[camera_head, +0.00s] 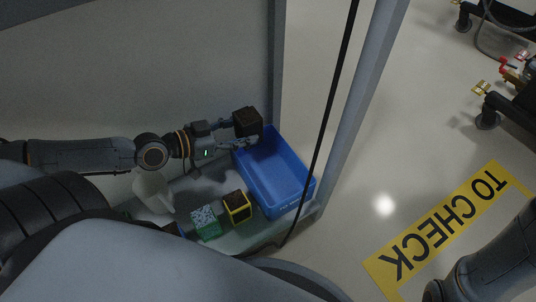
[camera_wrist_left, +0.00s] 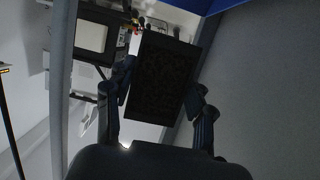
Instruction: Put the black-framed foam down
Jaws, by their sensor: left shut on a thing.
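The black-framed foam (camera_head: 248,122) is a dark block with a brownish top. My left gripper (camera_head: 238,133) is shut on it. In the head view, the block appears beside the upper left corner of a blue tray (camera_head: 304,193), partly overlapping the tray's back rim; I cannot tell its height above the shelf. In the left wrist view, the foam (camera_wrist_left: 161,75) shows as a dark patterned face in a black frame, between the two fingers. The tray's visible inside looks empty. The hand of my right arm is not in view.
A yellow-framed block (camera_head: 238,208) and a green-framed block (camera_head: 206,222) stand left of the tray on the pale shelf (camera_head: 258,233). A white container (camera_head: 152,190) is behind them. A grey post (camera_head: 362,105) and black cable (camera_head: 331,105) run beside the tray.

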